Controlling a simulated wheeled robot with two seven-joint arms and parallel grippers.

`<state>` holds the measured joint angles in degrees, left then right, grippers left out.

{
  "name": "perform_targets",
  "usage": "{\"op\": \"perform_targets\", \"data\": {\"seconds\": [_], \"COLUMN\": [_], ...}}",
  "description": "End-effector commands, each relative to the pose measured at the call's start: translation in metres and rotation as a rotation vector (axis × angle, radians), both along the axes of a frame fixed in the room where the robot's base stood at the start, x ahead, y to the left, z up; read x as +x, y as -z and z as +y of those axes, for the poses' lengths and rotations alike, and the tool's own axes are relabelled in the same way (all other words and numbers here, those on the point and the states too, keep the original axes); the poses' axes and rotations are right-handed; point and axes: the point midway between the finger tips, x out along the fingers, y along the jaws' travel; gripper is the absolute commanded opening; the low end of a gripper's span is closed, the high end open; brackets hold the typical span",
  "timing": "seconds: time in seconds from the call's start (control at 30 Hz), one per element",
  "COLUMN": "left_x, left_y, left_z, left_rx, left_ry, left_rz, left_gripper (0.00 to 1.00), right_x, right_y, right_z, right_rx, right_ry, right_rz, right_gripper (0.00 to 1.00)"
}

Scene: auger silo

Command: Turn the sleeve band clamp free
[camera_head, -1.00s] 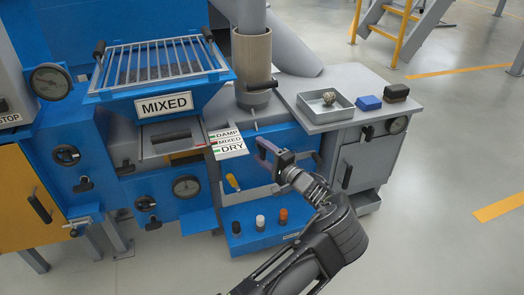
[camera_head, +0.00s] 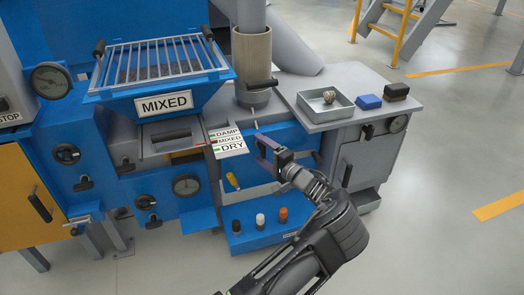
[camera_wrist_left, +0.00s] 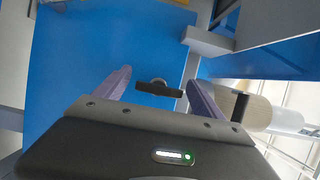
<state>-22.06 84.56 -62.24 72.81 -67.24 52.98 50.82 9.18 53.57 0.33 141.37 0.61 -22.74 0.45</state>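The beige sleeve (camera_head: 252,58) stands around the lower grey pipe, with a band and a black handle (camera_head: 262,86) at its lower end. The sleeve also shows at the right of the left wrist view (camera_wrist_left: 262,113), with a dark handle (camera_wrist_left: 240,106) beside it. My left gripper (camera_head: 263,151) is open, below and in front of the sleeve, apart from it, facing the blue panel. In the left wrist view a black T-shaped handle (camera_wrist_left: 158,88) on the blue panel shows between the open fingers (camera_wrist_left: 160,88); I see no contact. My right gripper is not in view.
The DAMP, MIXED, DRY label plate (camera_head: 227,143) is just left of my gripper. A grey bench (camera_head: 350,82) at right holds a tray (camera_head: 325,115), a blue block (camera_head: 368,102) and a dark block (camera_head: 396,91). A blue low shelf (camera_head: 262,238) with small bottles lies below.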

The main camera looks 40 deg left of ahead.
Motion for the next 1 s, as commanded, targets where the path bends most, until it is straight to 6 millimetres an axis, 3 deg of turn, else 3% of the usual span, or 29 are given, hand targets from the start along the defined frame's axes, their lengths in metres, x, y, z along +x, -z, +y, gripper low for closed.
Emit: {"op": "perform_targets", "data": {"seconds": [0.37, 0.8, 1.0], "left_x": [-0.001, -0.015, -0.017], "left_y": [-0.001, -0.002, 0.0], "left_z": [-0.007, -0.069, -0.076], "left_rx": [0.0, 0.001, 0.0], "left_ry": [0.001, 0.001, -0.001], "left_rz": [0.002, 0.002, 0.001], "left_gripper": [0.8, 0.8, 0.8], "right_x": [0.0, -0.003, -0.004], "right_y": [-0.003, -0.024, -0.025], "right_z": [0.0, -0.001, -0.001], "right_rx": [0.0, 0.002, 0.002], "right_ry": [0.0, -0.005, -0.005], "right_rz": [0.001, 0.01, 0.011], "right_gripper": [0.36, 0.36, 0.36]}}
